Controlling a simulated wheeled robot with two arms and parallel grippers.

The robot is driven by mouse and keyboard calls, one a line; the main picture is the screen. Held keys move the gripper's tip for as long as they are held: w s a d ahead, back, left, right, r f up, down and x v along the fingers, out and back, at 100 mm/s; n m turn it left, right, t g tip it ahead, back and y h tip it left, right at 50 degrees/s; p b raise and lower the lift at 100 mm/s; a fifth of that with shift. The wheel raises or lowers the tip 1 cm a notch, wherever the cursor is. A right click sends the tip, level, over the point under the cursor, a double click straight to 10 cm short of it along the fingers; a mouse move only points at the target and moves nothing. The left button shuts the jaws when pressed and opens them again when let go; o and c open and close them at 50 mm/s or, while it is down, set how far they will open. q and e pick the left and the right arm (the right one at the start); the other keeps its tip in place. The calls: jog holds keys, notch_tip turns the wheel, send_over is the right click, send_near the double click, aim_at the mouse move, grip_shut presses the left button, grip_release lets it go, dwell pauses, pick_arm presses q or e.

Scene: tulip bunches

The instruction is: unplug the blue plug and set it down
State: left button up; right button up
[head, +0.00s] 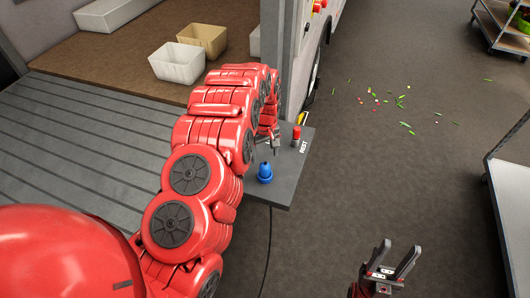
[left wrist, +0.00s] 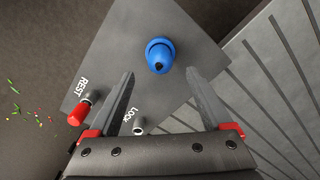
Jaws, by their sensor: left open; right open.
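The blue plug (head: 265,173) stands on a grey panel (head: 285,192) and also shows in the left wrist view (left wrist: 160,55). Its socket is hidden under it. My left gripper (head: 270,145) is over the panel, behind the plug in the head view. In the left wrist view its two fingers (left wrist: 160,74) are open and empty, and the plug shows just past the fingertips, between their lines. Contact does not show. My right gripper (head: 396,262) is open and empty over the floor at lower right.
A red plug (head: 296,134) stands by the word REST; an empty-looking metal socket (left wrist: 139,124) is by LOCK. A dark cable (head: 267,245) hangs below the panel. Pale bins (head: 177,62) stand on the deck. Carts (head: 510,185) are at right.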

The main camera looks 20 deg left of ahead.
aim_at(265, 164)
pick_arm(q)
notch_tip(265, 164, down, 6)
jog(key=shift+f+p, duration=0.2)
jog(key=shift+p, duration=0.55)
jog(key=shift+f, duration=0.7)
grip_shut()
